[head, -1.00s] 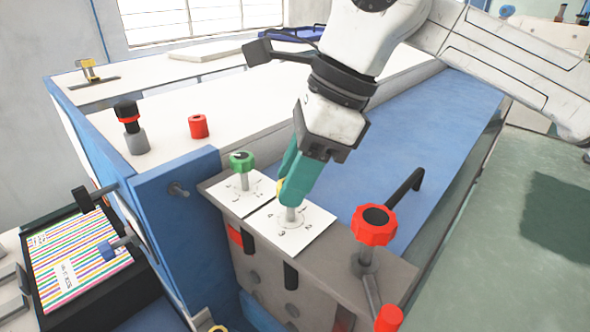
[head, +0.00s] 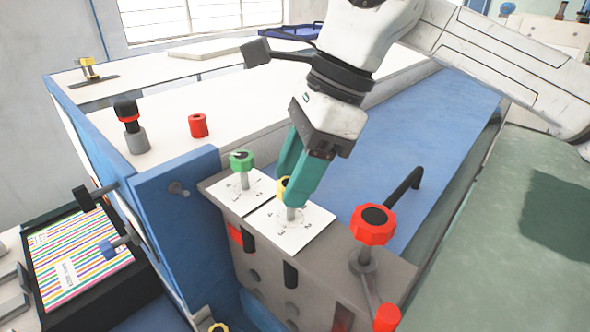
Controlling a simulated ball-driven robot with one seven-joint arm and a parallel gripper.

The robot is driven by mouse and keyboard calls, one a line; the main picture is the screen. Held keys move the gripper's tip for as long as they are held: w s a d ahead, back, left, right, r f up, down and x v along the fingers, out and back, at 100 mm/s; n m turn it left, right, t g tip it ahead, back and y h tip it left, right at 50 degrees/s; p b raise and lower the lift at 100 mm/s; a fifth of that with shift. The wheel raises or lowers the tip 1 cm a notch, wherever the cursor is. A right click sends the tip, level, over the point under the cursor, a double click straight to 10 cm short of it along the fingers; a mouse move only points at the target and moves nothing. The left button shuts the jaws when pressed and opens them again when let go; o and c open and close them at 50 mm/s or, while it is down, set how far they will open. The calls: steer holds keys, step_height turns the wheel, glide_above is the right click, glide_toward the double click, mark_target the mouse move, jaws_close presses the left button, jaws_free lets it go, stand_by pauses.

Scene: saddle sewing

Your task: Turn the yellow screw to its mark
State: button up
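The yellow screw (head: 282,188) stands on a grey shaft over a white numbered card (head: 311,234) on the grey metal block. Numbers 2, 3 and 4 show on the card; which one is the mark I cannot tell. My gripper (head: 295,190) reaches down from above with its two teal fingers around the yellow head, one on the left behind it and one on the right in front. The right finger hides much of the head. Whether the fingers touch the screw I cannot tell.
A green screw (head: 241,161) on its own numbered card stands close on the left. A red knob (head: 373,225) with a black handle (head: 404,188) stands on the right. A red cylinder (head: 198,126) and a black-and-red knob (head: 127,113) stand on the white top behind.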

steer(key=shift+o, duration=1.3)
steer(key=b+v, duration=0.1)
steer(key=v, duration=0.9)
steer(key=shift+d+r+b, duration=0.15)
steer(key=shift+r+b, duration=0.15)
steer(key=shift+r, duration=0.05)
steer(key=shift+w, duration=0.1)
